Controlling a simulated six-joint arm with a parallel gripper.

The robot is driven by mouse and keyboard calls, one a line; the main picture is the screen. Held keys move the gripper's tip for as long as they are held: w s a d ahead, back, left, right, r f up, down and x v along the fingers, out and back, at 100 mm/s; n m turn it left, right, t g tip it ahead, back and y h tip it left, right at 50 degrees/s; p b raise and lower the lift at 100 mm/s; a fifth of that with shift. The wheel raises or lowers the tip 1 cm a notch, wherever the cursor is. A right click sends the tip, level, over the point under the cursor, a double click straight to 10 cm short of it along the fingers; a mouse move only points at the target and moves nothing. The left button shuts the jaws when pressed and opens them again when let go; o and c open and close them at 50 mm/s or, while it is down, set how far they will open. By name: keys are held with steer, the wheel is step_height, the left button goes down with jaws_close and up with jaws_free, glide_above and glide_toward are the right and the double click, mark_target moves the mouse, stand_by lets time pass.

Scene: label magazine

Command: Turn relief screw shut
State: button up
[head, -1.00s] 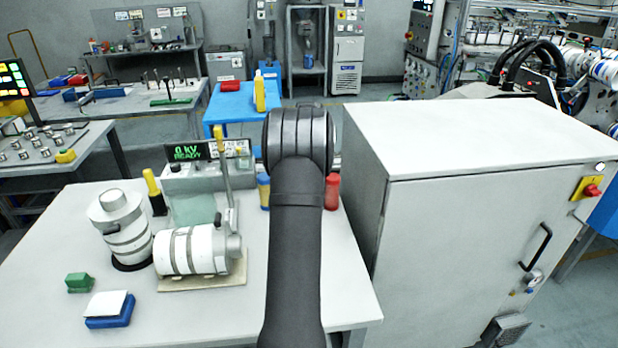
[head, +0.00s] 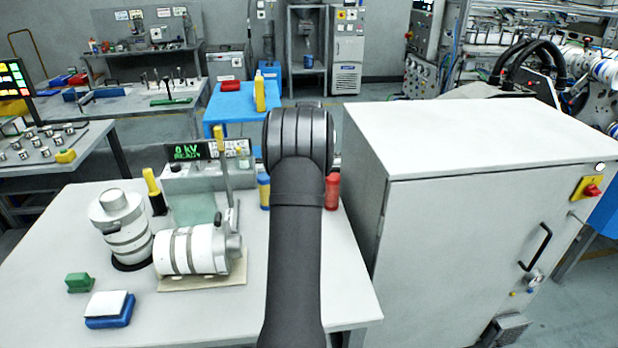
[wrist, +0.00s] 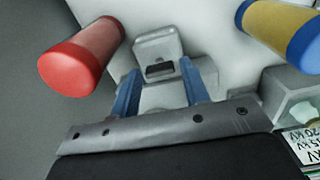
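In the wrist view, the two blue fingers of my gripper (wrist: 160,82) stand apart with a gap between them. A small grey block (wrist: 158,46) with a dark slot in its face lies just beyond the fingertips, roughly centred between them. I cannot tell whether this block is the relief screw, and no other screw is clear. In the head view my dark arm hides the gripper and the spot where it works, behind the table's right part.
A red cylinder (wrist: 82,56) and a yellow-and-blue cylinder (wrist: 280,30) flank the fingers. The head view shows a test unit reading "0 kV READY" (head: 188,151), white banded cylinders (head: 190,249), a yellow-handled tool (head: 154,190), and a large grey cabinet (head: 470,230) close right of my arm.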

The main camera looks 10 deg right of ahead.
steer(key=shift+o, duration=0.6)
step_height(320, 180, up, 18)
steer(key=shift+f, duration=0.25)
steer(key=shift+f, duration=0.1)
step_height(320, 180, down, 17)
steer(key=shift+f, duration=0.2)
stand_by(0.4)
